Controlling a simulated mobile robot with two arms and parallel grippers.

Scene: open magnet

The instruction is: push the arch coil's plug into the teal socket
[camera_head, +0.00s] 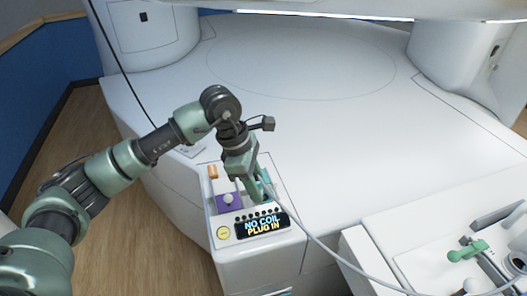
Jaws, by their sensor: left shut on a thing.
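My left gripper (258,190) points down over the socket panel at the front of the white magnet table. It is shut on the plug, which is mostly hidden by the fingers. A pale cable (318,243) runs from under the gripper toward the lower right. The teal socket (266,175) shows only in part behind the gripper. I cannot tell whether the plug touches it or is in it. The panel display (262,225) reads "NO COIL PLUG IN". The arch coil cannot be made out clearly. My right gripper is not in view.
An orange socket (212,172) and a purple socket (228,203) with a pale knob lie left of my gripper. A yellow round button (223,233) sits beside the display. A white tray (380,235) with a green-handled object (467,250) stands at right. The wide table top is clear.

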